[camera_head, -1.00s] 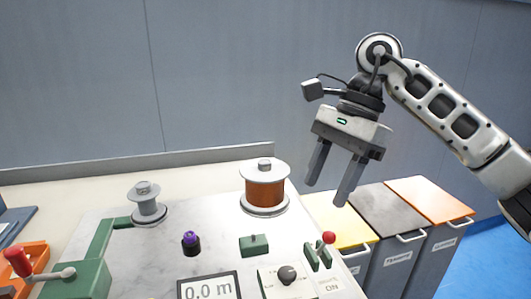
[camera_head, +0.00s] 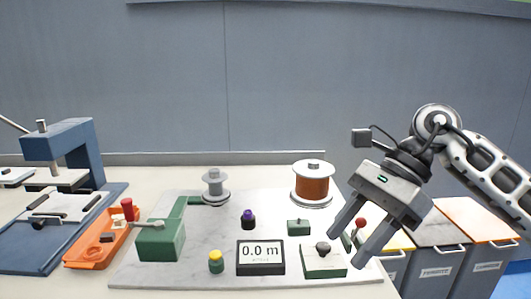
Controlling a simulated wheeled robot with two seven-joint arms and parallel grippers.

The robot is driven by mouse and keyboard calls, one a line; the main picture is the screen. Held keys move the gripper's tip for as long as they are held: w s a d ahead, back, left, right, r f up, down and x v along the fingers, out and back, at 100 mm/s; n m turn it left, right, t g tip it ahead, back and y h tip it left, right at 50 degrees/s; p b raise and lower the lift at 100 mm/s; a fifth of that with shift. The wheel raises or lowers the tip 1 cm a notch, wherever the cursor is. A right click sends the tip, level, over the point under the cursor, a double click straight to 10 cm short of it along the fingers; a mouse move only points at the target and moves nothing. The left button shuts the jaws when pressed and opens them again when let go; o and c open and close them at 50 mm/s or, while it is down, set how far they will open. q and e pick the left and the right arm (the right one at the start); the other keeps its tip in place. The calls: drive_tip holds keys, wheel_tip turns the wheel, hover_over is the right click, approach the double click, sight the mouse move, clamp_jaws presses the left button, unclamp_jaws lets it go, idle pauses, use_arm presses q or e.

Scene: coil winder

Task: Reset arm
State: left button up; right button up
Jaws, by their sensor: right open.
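My right gripper (camera_head: 358,240) is open and empty. It hangs from the right with its fingers pointing down and left, in front of the right edge of the coil winder board (camera_head: 200,275). Its fingers partly hide the red-knobbed lever (camera_head: 360,222), and I cannot tell their distance from it. On the board stand a copper wire spool (camera_head: 312,186), an empty grey spool (camera_head: 215,188), a green crank box (camera_head: 160,243) with a red handle (camera_head: 127,208), and a display (camera_head: 260,256) reading 0.0 m. My left gripper is not in view.
A blue press (camera_head: 62,145) and an orange tray (camera_head: 97,240) stand at the left. A purple knob (camera_head: 248,217), a yellow button (camera_head: 216,258) and a dial box (camera_head: 324,262) are on the board. Grey (camera_head: 438,234) and orange-lidded (camera_head: 478,218) bins stand at the right.

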drive_tip(key=s+a+r+m+y+p, duration=0.1)
drive_tip(key=s+a+m+y, duration=0.1)
drive_tip(key=a+m+y, duration=0.4)
drive_tip(key=s+a+r+m+y+p, duration=0.1)
drive_tip(key=s+a+m+y, duration=0.25)
drive_tip(key=a+y, duration=0.3)
drive_tip(key=w+d+f+n+t+h+p, duration=0.1)
drive_tip(key=d+f+n+t+h, duration=0.3)
drive_tip(key=n+t, duration=0.55)
drive_tip(key=w+d+f+n+t+h, duration=0.2)
drive_tip(key=f+n+t+h, duration=0.3)
drive_tip(key=n, duration=0.9)
drive_tip(key=w+d+f+n+t+h+p, duration=0.1)
drive_tip(key=d+f+n+t+h, duration=0.4)
drive_tip(key=n, duration=0.7)
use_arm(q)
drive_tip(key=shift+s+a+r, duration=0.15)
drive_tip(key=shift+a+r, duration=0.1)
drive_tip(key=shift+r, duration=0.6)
use_arm(e)
drive_tip(key=s+d+f+m+g+h, duration=0.2)
drive_tip(key=s+f+m+g, duration=0.4)
drive_tip(key=s+f+m, duration=0.3)
drive_tip(key=s+f, duration=0.3)
drive_tip(key=f, duration=0.3)
drive_tip(key=shift+d+f, duration=0.2)
drive_tip(key=shift+d, duration=0.1)
